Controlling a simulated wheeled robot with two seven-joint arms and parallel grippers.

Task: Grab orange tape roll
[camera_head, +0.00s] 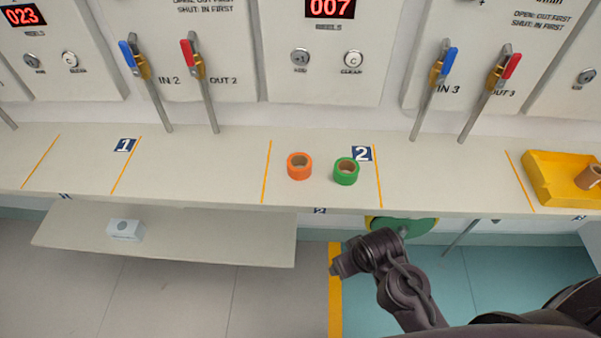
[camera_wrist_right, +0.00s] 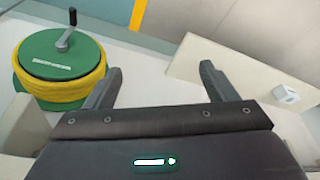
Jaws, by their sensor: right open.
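The orange tape roll (camera_head: 299,166) lies flat on the pale counter (camera_head: 220,165), beside the number 2 label, in the head view. A green tape roll (camera_head: 346,171) lies just right of it with a small gap. My right gripper (camera_wrist_right: 160,82) is open and empty in the right wrist view, its two fingers wide apart. In the head view my right arm reaches in from the lower right, in front of and below the counter's edge, apart from both rolls. The orange roll does not show in the wrist view. My left gripper is in neither view.
A green reel with yellow winding and a crank (camera_wrist_right: 60,65) sits under the counter. A lower shelf (camera_head: 190,236) at left holds a small white box (camera_head: 125,230). A yellow tray (camera_head: 560,180) with a brown roll stands at right. Valve levers line the wall behind.

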